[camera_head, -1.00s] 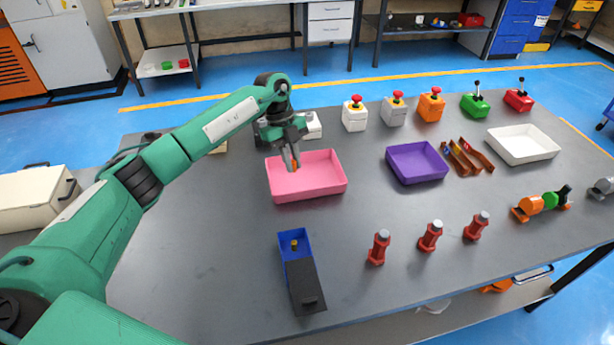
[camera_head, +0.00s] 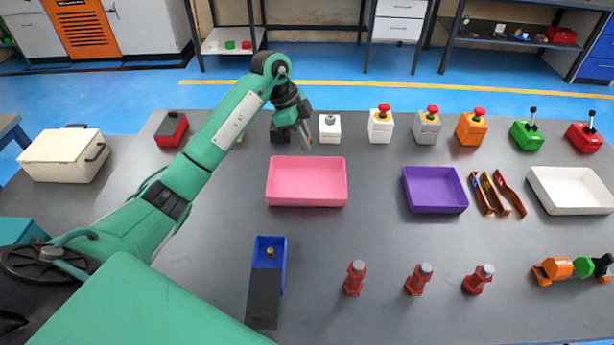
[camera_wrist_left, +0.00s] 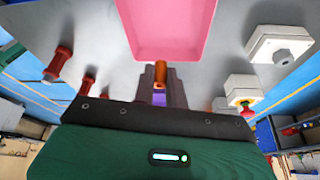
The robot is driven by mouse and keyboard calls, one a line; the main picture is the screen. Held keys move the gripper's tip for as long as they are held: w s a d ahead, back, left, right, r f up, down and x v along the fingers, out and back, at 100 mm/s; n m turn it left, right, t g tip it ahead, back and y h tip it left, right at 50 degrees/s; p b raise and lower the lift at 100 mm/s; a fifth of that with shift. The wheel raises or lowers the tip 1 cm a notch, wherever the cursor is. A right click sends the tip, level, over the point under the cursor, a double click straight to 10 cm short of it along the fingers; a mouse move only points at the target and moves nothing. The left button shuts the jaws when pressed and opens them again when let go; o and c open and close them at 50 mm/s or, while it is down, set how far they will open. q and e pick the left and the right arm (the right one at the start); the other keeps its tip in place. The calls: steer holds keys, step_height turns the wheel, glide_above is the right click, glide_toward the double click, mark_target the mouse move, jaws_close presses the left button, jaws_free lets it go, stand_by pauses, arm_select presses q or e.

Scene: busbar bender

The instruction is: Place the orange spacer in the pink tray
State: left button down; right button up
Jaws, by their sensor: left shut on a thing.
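The pink tray (camera_head: 306,203) lies on the grey table and looks empty in the head view. My left gripper (camera_head: 304,135) is in the air beyond the tray's back edge in that view, pointing down. In the left wrist view the left gripper (camera_wrist_left: 160,80) is shut on the orange spacer (camera_wrist_left: 160,74), a short cylinder between its fingertips. The pink tray (camera_wrist_left: 172,30) shows just past the spacer there, apart from it in the picture. I cannot make out the spacer clearly in the head view. My right gripper is not in view.
A white box (camera_head: 330,128) stands close to the right of the gripper. Emergency-stop boxes (camera_head: 380,128) line the back. A purple tray (camera_head: 436,209) lies to the right, a blue box (camera_head: 268,250) in front, and red posts (camera_head: 355,278) stand near the front edge.

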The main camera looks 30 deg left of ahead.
arm_select(q)
steer(key=p, duration=0.1)
glide_above(310, 186)
steer(key=a, duration=0.1)
steer(key=f, duration=1)
steer(key=shift+s+a+f, duration=0.2)
step_height(310, 186, down, 4)
steer(key=shift+r+p, duration=0.1)
steer(key=shift+p, duration=0.45)
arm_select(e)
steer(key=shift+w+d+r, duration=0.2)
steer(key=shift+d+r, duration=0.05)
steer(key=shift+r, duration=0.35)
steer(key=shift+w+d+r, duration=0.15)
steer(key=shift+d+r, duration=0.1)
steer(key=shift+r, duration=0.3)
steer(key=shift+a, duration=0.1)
arm_select(q)
steer(key=c, duration=1.9)
jaws_free()
steer(key=shift+f, duration=0.2)
steer(key=o, duration=0.5)
steer(key=shift+c, duration=0.2)
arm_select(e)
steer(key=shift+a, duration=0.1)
arm_select(q)
steer(key=shift+r, duration=0.1)
